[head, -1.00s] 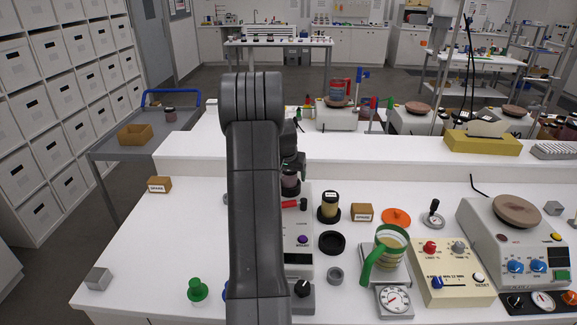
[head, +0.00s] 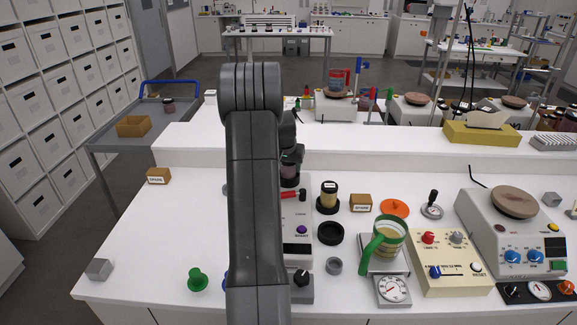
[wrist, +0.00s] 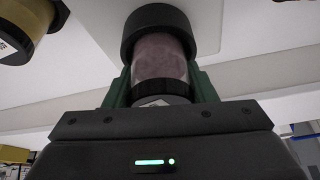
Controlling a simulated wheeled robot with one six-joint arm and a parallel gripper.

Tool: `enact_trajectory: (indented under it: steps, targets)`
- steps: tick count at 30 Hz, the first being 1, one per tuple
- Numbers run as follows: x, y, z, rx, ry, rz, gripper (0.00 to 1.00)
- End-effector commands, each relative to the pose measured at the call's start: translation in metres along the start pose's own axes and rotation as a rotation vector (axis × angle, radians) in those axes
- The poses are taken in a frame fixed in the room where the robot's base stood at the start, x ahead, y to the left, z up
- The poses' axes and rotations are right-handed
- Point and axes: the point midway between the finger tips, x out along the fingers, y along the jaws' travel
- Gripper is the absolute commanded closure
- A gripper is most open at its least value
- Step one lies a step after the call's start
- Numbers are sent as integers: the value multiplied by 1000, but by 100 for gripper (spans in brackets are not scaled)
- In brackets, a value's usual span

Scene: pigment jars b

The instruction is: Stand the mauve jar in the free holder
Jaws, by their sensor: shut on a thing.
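The mauve jar (head: 289,172) is upright beneath my gripper (head: 291,152), left of the yellow jar (head: 329,190). In the wrist view, my gripper (wrist: 160,78) is shut on the mauve jar (wrist: 160,58), with green fingers on both sides. A wider black ring (wrist: 170,22) surrounds the jar's far end there; I cannot tell whether the jar is fully seated in it. The yellow jar stands in a black ring holder. Another black ring (head: 331,233) lies empty in front of it. My arm hides part of the area left of the mauve jar.
A device with a purple button (head: 301,229) and a red-handled part (head: 291,195) lies in front of the mauve jar. A brown block (head: 360,202), a green jug (head: 383,242) and a dial scale (head: 393,290) stand to the right. The table's left part is mostly clear.

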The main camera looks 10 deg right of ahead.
Motion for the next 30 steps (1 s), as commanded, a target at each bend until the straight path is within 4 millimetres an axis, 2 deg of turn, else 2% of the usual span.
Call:
enact_trajectory:
  steps: [30]
  targets:
    - [-14,0,-6,0,1,0,86]
